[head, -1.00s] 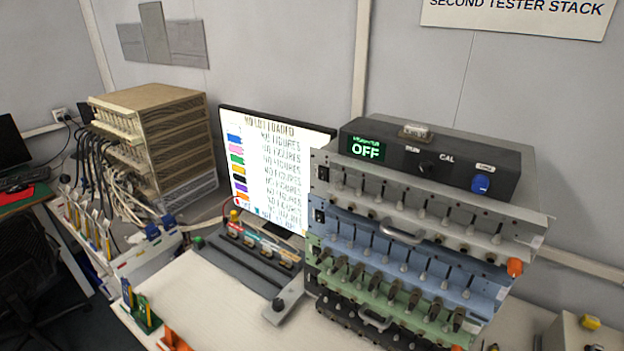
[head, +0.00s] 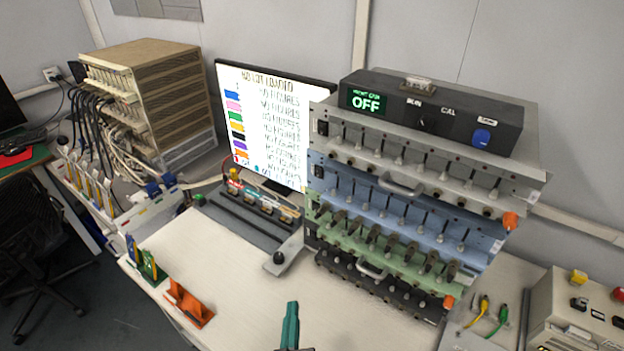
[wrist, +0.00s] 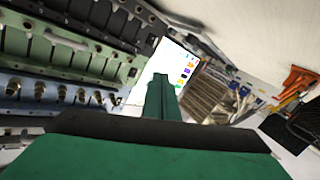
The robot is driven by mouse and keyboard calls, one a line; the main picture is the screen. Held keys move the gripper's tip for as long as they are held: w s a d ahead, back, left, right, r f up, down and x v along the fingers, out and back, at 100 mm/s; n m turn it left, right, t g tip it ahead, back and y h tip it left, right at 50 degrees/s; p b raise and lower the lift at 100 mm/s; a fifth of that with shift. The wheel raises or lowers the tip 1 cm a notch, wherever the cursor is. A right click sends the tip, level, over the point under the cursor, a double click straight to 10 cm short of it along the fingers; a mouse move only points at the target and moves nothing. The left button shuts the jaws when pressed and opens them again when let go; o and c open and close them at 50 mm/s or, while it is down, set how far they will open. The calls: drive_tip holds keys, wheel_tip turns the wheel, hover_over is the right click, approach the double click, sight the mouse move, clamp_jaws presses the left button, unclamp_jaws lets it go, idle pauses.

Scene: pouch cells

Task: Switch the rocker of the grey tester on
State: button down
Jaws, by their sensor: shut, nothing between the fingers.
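The grey tester (head: 430,178) is the top unit of the rack stack, under the black box. Its small black rocker (head: 322,127) sits at the left end of its front panel; its position is too small to tell. My gripper (head: 290,318) shows at the bottom edge of the head view, green, in front of and below the stack, well apart from the rocker. In the wrist view my gripper (wrist: 160,90) has its fingers together with nothing between them. The rocker cannot be made out in the wrist view.
Below are the blue tester (head: 400,215), green tester (head: 375,243) and black tester (head: 385,287). The black box (head: 440,115) on top reads OFF. A monitor (head: 265,130) stands left of the stack. An orange holder (head: 188,305) is on the table. Bare tabletop lies in front.

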drive_tip(key=w+a+r+m+t+h, duration=0.1)
drive_tip(key=w+r+m+h, duration=0.15)
drive_tip(key=w+r, duration=0.45)
drive_tip(key=w+a+r+m+h, duration=0.1)
drive_tip(key=w+r+h, duration=0.25)
drive_tip(key=r, duration=0.55)
wheel_tip(320, 180, up, 17)
drive_tip(key=w+a+m+g+h, duration=0.1)
drive_tip(key=m+h, duration=0.3)
drive_tip(key=m, duration=0.3)
drive_tip(key=shift+w+g+h, duration=0.15)
drive_tip(key=shift+g+h, duration=0.15)
drive_tip(key=shift+h, duration=0.1)
drive_tip(key=shift+d, duration=0.15)
approach(320, 126)
drive_tip(key=x, duration=0.6)
drive_tip(key=shift+w+d+r, duration=0.1)
drive_tip(key=shift+w+d, duration=0.05)
drive_tip(key=shift+d, duration=0.1)
drive_tip(key=shift+a, duration=0.15)
